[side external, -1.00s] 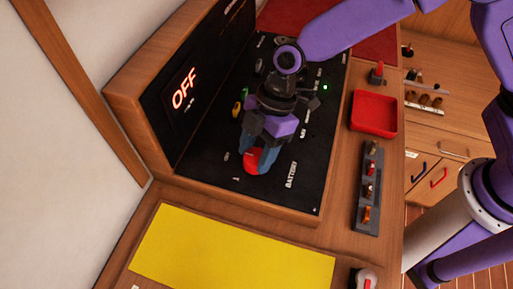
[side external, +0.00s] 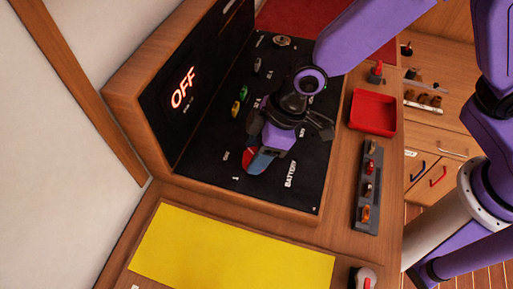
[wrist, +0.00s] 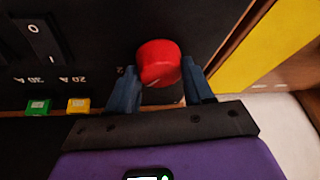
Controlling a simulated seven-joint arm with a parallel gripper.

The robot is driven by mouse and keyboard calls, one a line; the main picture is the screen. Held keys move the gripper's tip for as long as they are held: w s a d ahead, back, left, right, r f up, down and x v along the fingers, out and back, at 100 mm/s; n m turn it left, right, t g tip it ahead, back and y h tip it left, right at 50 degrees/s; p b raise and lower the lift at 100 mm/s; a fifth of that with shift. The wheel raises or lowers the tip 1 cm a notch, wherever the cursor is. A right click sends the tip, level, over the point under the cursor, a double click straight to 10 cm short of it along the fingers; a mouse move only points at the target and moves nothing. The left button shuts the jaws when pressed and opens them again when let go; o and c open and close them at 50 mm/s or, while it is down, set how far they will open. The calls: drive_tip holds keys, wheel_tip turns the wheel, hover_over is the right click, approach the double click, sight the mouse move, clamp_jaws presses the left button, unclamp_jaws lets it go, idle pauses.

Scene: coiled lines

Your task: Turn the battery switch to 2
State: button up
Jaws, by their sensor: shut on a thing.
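The red knob (side external: 249,154) of the battery switch stands on the black panel (side external: 215,183), beside the printed word BATTERY. My gripper (side external: 258,159) is shut on this knob, with its blue fingers on either side. The wrist view shows the round red knob (wrist: 158,62) between the two fingers of my gripper (wrist: 160,80). The upright screen (side external: 183,88) reads OFF in lit letters. The fingers partly hide the knob in the side view, and I cannot tell which mark it points at.
Green (side external: 236,108) and yellow (side external: 243,93) switches sit left of my gripper. A red tray (side external: 373,113) and a dark rack (side external: 366,188) stand right of the panel. A yellow mat (side external: 235,250) lies in front. A wooden frame edges the panel.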

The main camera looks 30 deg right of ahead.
drive_tip(key=shift+s+m+t+h, duration=0.1)
drive_tip(key=shift+m+t+h, duration=0.45)
drive_tip(key=shift+m, duration=1.45)
drive_tip(key=shift+m+t, duration=0.25)
drive_tip(key=shift+m, duration=0.35)
drive_tip(key=o, duration=1)
drive_tip(key=shift+o, duration=0.2)
drive_tip(key=shift+r, duration=0.15)
drive_tip(key=v, duration=1.7)
drive_tip(key=shift+s+d, duration=0.1)
drive_tip(key=s+d+f+n+g+h, duration=0.1)
drive_tip(key=s+d+f, duration=0.1)
drive_tip(key=d, duration=0.7)
drive_tip(key=s+d+f+n+g+h, duration=0.1)
drive_tip(key=s+d, duration=0.3)
drive_tip(key=d, duration=0.5)
drive_tip(key=s+d+f+n+h, duration=0.1)
drive_tip(key=s+d+f+n, duration=0.1)
drive_tip(key=d, duration=0.6)
drive_tip(key=shift+s+d+f+n+g, duration=0.4)
drive_tip(key=shift+s+f, duration=0.05)
drive_tip(key=shift+s, duration=0.3)
